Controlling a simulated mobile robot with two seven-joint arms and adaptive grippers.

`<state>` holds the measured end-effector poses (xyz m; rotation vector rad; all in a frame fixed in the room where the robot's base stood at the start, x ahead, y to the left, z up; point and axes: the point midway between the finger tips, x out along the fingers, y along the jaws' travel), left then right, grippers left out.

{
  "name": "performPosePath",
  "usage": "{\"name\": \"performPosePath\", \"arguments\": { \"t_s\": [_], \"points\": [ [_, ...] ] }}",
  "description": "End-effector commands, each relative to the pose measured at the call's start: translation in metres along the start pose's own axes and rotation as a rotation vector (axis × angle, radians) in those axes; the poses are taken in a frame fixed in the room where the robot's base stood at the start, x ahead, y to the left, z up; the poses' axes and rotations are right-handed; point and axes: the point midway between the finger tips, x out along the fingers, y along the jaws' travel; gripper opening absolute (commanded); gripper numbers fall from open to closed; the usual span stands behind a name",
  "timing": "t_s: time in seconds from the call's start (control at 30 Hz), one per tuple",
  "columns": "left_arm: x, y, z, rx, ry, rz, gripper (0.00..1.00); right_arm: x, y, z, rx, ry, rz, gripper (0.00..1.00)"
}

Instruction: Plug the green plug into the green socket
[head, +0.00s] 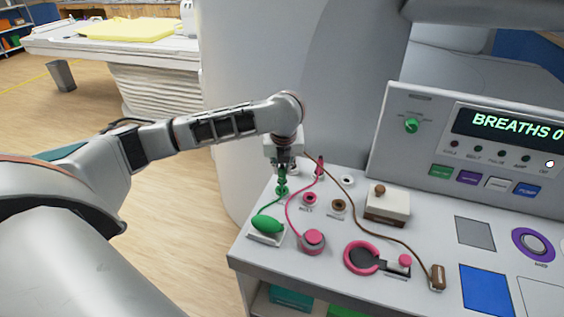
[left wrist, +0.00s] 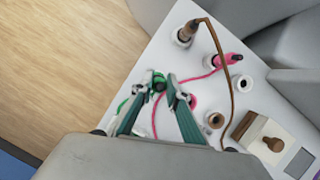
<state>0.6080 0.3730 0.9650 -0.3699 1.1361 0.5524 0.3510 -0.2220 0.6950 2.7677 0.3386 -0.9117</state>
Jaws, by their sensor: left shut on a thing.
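My left gripper (head: 283,163) points down over the back left of the console top and is shut on the green plug (head: 282,179). In the left wrist view its fingertips (left wrist: 157,85) are on either side of the green plug (left wrist: 158,87). The green socket (head: 281,192) is directly below the plug; its ring also shows in the left wrist view (left wrist: 159,76). I cannot tell whether the plug's tip is inside the socket or just above it. A green cord runs from the plug to a green bulb (head: 267,224) in front. My right gripper is not in view.
A pink socket (head: 310,199) and a brown socket (head: 340,206) stand to the right. A pink plug (left wrist: 232,58) and a brown plug (left wrist: 188,32) with cords are behind. A beige box with a knob (head: 387,205) stands further right. The console's left edge is close.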

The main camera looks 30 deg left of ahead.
Motion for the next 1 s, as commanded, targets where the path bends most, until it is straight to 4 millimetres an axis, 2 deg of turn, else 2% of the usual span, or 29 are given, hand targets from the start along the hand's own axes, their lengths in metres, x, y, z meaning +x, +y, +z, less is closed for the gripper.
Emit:
{"name": "performPosePath", "arguments": {
  "t_s": [1.0],
  "points": [
    [0.0105,0.0002,-0.0043,0.001,0.0,0.001,0.0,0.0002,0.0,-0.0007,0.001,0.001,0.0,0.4]
  ]
}}
